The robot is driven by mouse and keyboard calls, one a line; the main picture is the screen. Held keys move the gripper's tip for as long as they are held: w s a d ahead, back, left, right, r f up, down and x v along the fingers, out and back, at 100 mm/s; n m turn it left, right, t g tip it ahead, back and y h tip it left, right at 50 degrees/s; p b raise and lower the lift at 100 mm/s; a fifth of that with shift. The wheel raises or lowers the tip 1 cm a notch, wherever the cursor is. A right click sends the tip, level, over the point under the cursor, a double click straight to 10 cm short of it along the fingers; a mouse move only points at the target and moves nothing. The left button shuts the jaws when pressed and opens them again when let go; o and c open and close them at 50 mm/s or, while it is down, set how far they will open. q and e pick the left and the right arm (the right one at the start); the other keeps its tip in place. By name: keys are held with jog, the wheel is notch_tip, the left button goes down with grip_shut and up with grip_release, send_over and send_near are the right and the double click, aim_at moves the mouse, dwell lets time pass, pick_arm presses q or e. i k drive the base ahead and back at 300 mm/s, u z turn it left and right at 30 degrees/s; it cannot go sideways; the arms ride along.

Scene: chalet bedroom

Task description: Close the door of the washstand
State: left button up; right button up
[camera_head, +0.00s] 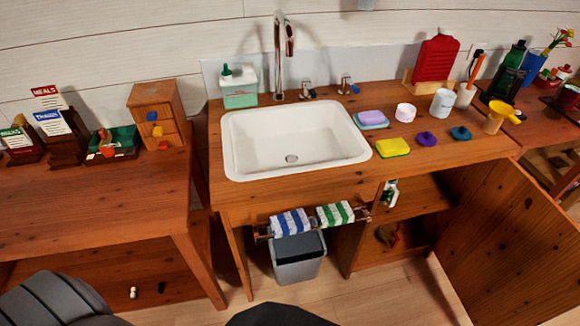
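The wooden washstand (240,195) stands in the middle, with a white sink in its top. Its door (515,245) is a wooden panel on the right. It stands wide open, swung outward to the right, and its lower part runs towards the bottom edge of the picture. The open compartment (415,205) behind it shows a shelf and a small dark reddish-brown item low inside. Neither of my grippers is visible. Dark parts at the bottom left and bottom middle look like parts of my body.
A towel rail (362,216) with striped towels sticks out from the front, above a grey bin (298,258). Bottles and soaps stand on the top. A wooden table (95,200) is at the left. The floor (400,295) before the compartment is clear.

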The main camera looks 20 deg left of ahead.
aim_at(510, 256)
jog(key=u, duration=0.3)
jog(key=k, duration=0.4)
jog(key=z, duration=2.3)
jog(key=i, duration=1.95)
jog(key=u, duration=1.4)
jog(key=i, duration=0.55)
jog(key=u, duration=0.55)
